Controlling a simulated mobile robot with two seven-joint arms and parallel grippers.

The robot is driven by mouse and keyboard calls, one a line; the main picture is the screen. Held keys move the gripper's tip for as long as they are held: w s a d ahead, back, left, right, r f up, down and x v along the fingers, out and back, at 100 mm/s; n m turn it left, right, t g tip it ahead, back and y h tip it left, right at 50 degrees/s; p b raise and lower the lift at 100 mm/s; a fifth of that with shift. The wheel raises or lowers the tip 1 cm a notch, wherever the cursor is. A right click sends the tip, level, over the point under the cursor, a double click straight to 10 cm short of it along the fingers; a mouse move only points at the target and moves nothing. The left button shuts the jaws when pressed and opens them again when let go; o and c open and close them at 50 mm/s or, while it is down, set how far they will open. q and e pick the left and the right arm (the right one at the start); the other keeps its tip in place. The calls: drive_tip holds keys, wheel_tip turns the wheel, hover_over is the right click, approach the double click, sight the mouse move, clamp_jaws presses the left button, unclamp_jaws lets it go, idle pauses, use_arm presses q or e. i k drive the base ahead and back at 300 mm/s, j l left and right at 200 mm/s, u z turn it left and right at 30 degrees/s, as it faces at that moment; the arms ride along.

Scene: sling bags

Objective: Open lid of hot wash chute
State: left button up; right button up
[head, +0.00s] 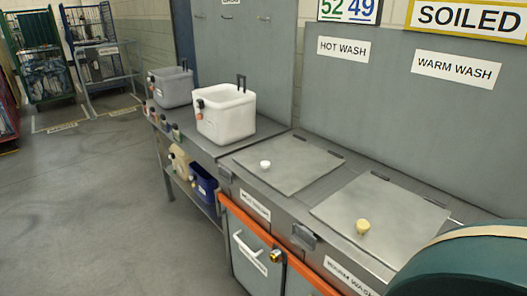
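The hot wash chute lid (300,167) is a flat grey metal panel in the counter top, with a small white knob (265,165) near its front left edge. It lies flat and looks closed. The HOT WASH sign (343,48) is on the grey back panel above. To its right lies a similar flat lid (400,208) with a yellow knob (363,227), below the WARM WASH sign (455,67). Neither of my grippers shows in the head view.
A white bin (226,114) and a grey bin (171,88) stand on the counter to the left. A large dark green rounded thing (465,270) covers the bottom right corner. Wheeled cages (95,45) stand at the back left. The floor (80,190) at left is clear.

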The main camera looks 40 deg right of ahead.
sight(289, 164)
drive_tip(key=i+j+z, duration=0.1)
drive_tip(key=i+z, duration=0.2)
drive_tip(key=z, duration=0.15)
drive_tip(key=i+j+z, duration=0.2)
drive_tip(key=z, duration=0.25)
drive_tip(key=i+j+z, duration=0.6)
drive_tip(key=z, duration=0.3)
drive_tip(key=i+j+z, duration=0.1)
drive_tip(key=j+z, duration=0.35)
